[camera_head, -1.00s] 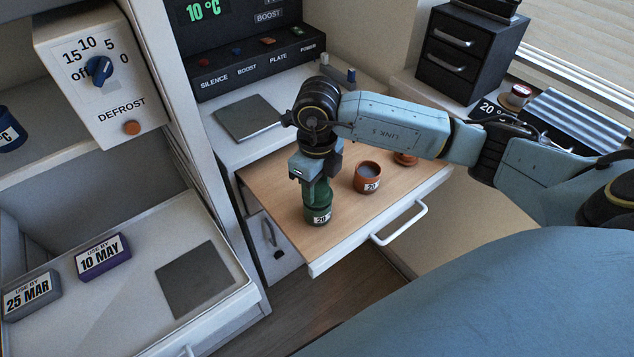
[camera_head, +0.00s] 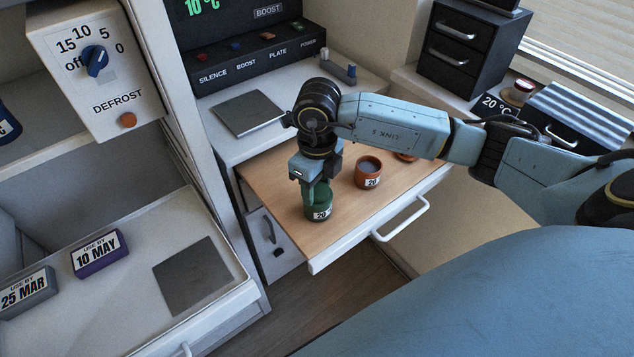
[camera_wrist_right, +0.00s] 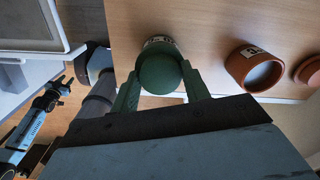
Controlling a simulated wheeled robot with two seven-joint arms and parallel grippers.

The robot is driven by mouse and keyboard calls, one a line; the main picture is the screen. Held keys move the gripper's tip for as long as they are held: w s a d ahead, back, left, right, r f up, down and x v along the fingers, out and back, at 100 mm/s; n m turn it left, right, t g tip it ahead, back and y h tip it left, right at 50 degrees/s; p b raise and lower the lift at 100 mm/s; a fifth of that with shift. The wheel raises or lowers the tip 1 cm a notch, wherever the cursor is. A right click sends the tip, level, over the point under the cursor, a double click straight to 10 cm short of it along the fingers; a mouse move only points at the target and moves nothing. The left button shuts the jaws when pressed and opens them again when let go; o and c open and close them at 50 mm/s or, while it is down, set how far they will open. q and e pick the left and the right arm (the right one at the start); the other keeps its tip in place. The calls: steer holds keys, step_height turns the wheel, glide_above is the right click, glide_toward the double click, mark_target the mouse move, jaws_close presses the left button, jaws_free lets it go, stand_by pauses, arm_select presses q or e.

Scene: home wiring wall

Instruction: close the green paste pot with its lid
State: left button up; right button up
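The green paste pot (camera_head: 319,212) stands upright on the wooden pull-out board, its label reading 20. Its round green lid (camera_wrist_right: 160,73) is over the pot in the right wrist view, with part of the pot's label showing past the lid's edge. My right gripper (camera_head: 319,192) points down at the pot. In the right wrist view its two fingers (camera_wrist_right: 160,82) flank the lid and look closed against its sides. The lid is at the pot's mouth; I cannot tell whether it is fully seated. My left arm's end (camera_wrist_right: 62,88) shows small at the left of that view.
An orange-brown open pot (camera_head: 369,172), labelled 20, stands right of the green pot. A matching lid (camera_wrist_right: 309,71) lies beyond it. The wooden board (camera_head: 280,190) is clear at its front left. The white drawer handle (camera_head: 402,220) sticks out in front.

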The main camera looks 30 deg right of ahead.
mark_target(317, 188)
steer(key=o, duration=0.4)
step_height(317, 188, up, 14)
steer(key=shift+f+p, duration=0.25)
steer(key=shift+p, duration=0.1)
stand_by(0.5)
